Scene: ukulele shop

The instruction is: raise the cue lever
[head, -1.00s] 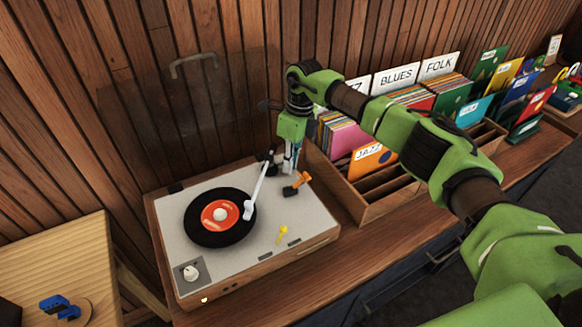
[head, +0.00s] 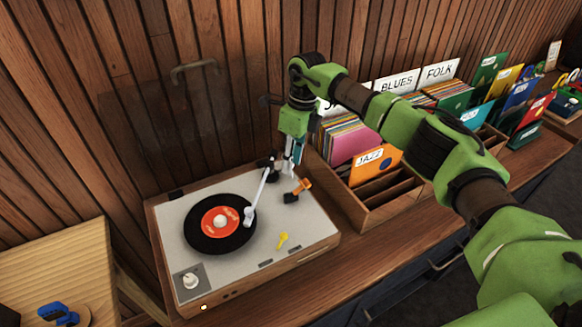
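The turntable (head: 177,232) stands on the wooden counter with a black record on its platter. Its white tonearm (head: 262,191) reaches over the record's right edge; I cannot tell whether the needle touches. An orange-tipped lever with a black base (head: 302,187), likely the cue lever, sits right of the tonearm. My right gripper (head: 288,172) points down behind the orange lever, beside the tonearm's base, with no clear contact. Its fingers are small and partly merge with the tonearm parts. My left gripper is out of view.
A wooden record crate (head: 374,215) with sleeves and dividers stands close to the turntable's right. The plank wall (head: 75,120) rises right behind. A pale wooden table (head: 65,255) is at the left. The counter strip before the turntable is clear.

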